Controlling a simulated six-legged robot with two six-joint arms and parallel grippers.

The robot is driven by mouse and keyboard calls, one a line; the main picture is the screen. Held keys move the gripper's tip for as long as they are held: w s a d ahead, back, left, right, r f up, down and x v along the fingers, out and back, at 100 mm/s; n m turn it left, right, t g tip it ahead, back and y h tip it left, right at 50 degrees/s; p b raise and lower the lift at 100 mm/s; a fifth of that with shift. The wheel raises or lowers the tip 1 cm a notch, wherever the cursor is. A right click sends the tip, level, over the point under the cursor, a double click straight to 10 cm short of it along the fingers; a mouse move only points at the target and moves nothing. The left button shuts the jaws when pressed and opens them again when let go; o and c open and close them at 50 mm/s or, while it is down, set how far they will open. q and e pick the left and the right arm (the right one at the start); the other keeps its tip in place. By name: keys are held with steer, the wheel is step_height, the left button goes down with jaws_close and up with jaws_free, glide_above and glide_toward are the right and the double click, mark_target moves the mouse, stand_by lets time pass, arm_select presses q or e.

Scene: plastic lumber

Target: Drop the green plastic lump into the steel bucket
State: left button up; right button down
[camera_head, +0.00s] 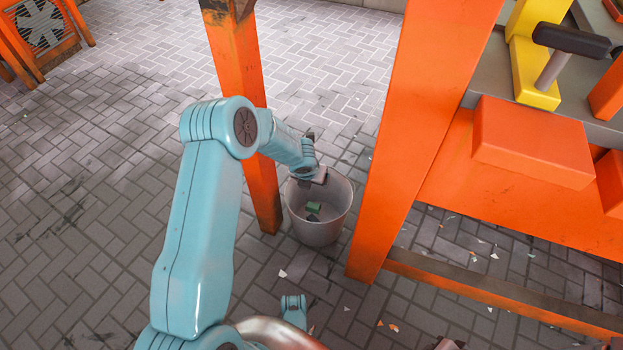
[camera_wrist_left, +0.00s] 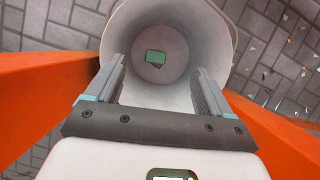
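The steel bucket (camera_head: 318,232) stands on the paved floor between two orange posts. The green plastic lump (camera_head: 313,207) lies inside it, near the bottom, with a dark patch beside it. In the left wrist view the lump (camera_wrist_left: 156,57) rests on the floor of the bucket (camera_wrist_left: 205,35), apart from my fingers. My left gripper (camera_head: 314,178) is over the bucket's far rim. In the wrist view the left gripper (camera_wrist_left: 160,75) has its fingers spread wide, with nothing between them. My right gripper is not in view.
An orange post (camera_head: 262,190) stands left of the bucket, and a broad orange machine leg (camera_head: 425,110) stands close on its right. An orange block (camera_head: 533,140) is at the right. Small scraps lie on the pavement. The floor at left is open.

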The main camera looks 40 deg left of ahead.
arm_select(q)
steer(key=p+v, duration=0.7)
steer(key=v, duration=0.9)
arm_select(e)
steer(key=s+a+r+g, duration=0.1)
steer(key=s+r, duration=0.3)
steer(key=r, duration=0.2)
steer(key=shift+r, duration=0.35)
arm_select(q)
steer(key=shift+s+d+r, duration=0.1)
steer(key=shift+s+d, duration=0.05)
